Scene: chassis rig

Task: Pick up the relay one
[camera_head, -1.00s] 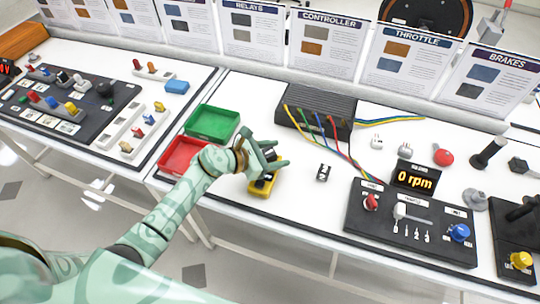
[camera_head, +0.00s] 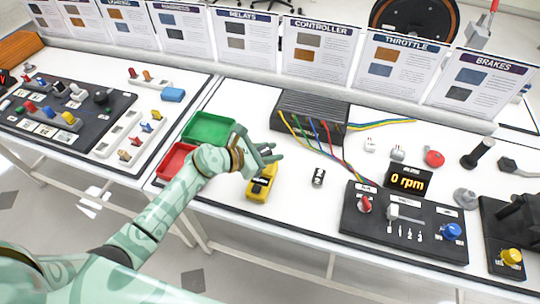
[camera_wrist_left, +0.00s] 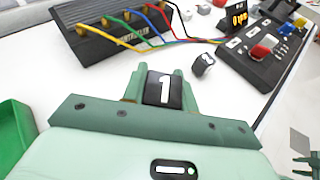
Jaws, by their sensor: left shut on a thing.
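Relay one, a small black block with a white "1" on its top, shows between my left fingers in the left wrist view (camera_wrist_left: 163,91). My left gripper (camera_head: 268,153) is shut on it, over the white table and just beyond a yellow handheld meter (camera_head: 262,183). In the head view the fingers mostly hide the relay. A second small black-and-white block (camera_head: 318,177) stands on the table to the right; it also shows in the left wrist view (camera_wrist_left: 203,64). Green finger-like parts, perhaps my right gripper (camera_wrist_left: 306,165), show at the wrist view's lower right edge.
A green tray (camera_head: 209,127) and a red tray (camera_head: 176,160) lie left of the hand. The black controller box (camera_head: 310,113) with coloured wires stands behind. A black control panel (camera_head: 405,222) and an rpm display (camera_head: 408,179) are at right. The table's front edge is close.

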